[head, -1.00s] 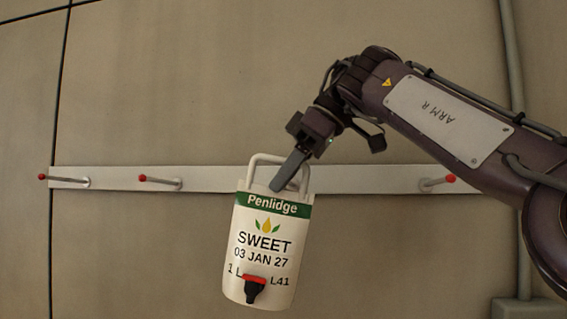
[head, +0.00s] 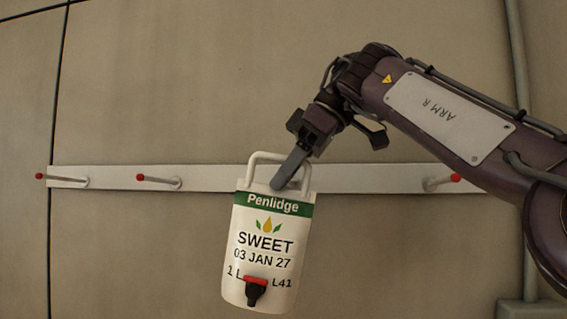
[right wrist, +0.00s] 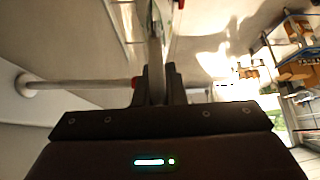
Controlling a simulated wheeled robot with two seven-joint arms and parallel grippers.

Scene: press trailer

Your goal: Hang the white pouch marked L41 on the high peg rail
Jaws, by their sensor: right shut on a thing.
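The white pouch (head: 266,250) has a green band reading Penlidge, the words SWEET and 03 JAN 27, the mark L41 and a red and black tap. It hangs tilted slightly in front of the wall. My right gripper (head: 281,184) is shut on the pouch at its top handle. The handle loop also shows edge-on between the fingers in the right wrist view (right wrist: 156,50). The peg rail (head: 215,177) is a pale strip behind the pouch, with red-tipped pegs at left (head: 62,179), left of centre (head: 158,180) and right (head: 441,182). My left gripper is not in view.
In the right wrist view a peg with a red tip (right wrist: 85,84) comes in from the left, close to the fingers. Shelving with boxes (right wrist: 298,68) stands far off at right. A grey pipe (head: 516,60) runs down the wall at right in the head view.

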